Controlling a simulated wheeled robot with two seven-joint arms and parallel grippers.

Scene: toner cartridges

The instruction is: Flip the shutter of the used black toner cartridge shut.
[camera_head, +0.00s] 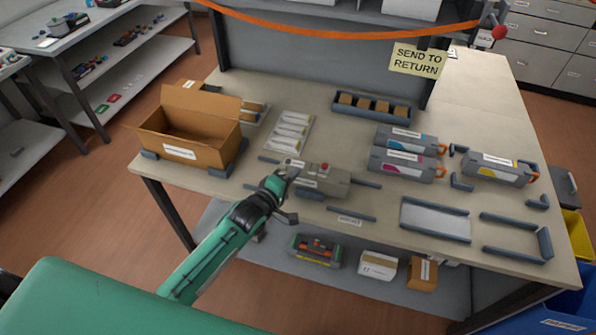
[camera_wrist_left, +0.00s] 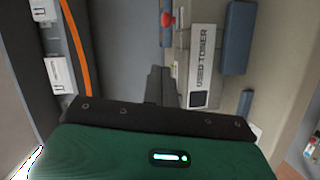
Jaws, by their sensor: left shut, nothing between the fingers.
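The used toner cartridge is a grey block (camera_head: 333,183) on the table, left of centre, with a red knob on top. In the left wrist view its white "USED TONER" label (camera_wrist_left: 204,62) and the red knob (camera_wrist_left: 168,19) show. My left gripper (camera_head: 291,172) is at the cartridge's left end. In the left wrist view its fingers (camera_wrist_left: 160,84) are together and empty, beside the label; I cannot tell whether they touch the cartridge. The shutter cannot be made out clearly. My right gripper is not in view.
An open cardboard box (camera_head: 190,135) stands at the table's left. Grey cartridges with coloured labels (camera_head: 405,165) sit to the right, and another with a yellow mark (camera_head: 495,169) stands farther right. A grey tray (camera_head: 435,219) lies at the front right. Low grey rails surround the cartridge.

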